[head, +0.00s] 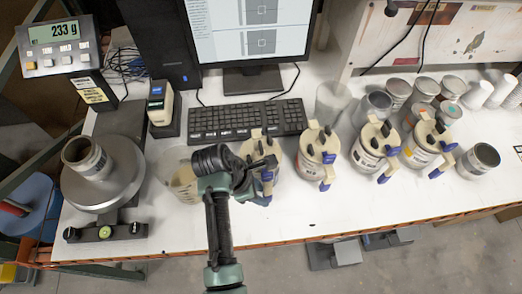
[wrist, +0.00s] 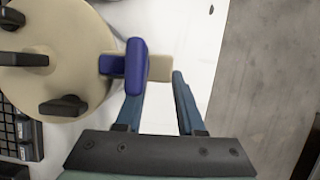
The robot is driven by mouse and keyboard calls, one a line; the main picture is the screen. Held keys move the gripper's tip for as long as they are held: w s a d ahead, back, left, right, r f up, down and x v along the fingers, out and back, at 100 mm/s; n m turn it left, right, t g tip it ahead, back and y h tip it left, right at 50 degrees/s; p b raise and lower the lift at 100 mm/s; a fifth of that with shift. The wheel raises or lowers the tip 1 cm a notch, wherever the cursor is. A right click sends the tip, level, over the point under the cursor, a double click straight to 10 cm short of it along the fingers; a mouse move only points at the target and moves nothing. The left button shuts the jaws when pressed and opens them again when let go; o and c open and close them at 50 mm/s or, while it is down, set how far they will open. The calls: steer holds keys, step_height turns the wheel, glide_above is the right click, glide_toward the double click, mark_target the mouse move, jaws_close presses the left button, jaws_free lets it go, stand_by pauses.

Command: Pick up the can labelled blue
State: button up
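Several cans with beige lids and blue-tipped spouts stand in a row on the white table. The nearest can (head: 270,149) is partly hidden behind my wrist in the head view, and its label cannot be read. The others are a can with a reddish label (head: 312,170), a third can (head: 365,158) and one with an orange-yellow label (head: 414,158). I cannot tell which is labelled blue. In the wrist view a beige lid (wrist: 75,40) with a blue lever (wrist: 137,65) fills the upper left.
A scale (head: 120,170) holding a metal cup (head: 85,157) stands at the left. A keyboard (head: 235,121) and monitor (head: 250,35) are behind. A clear container (head: 182,188) stands left of my wrist. An open can (head: 478,160) and several cups are at the right.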

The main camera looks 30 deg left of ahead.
steer(key=shift+x, duration=1.45)
jaws_close()
steer(key=shift+r, duration=0.1)
steer(key=shift+w+r, duration=0.15)
steer(key=shift+w, duration=0.05)
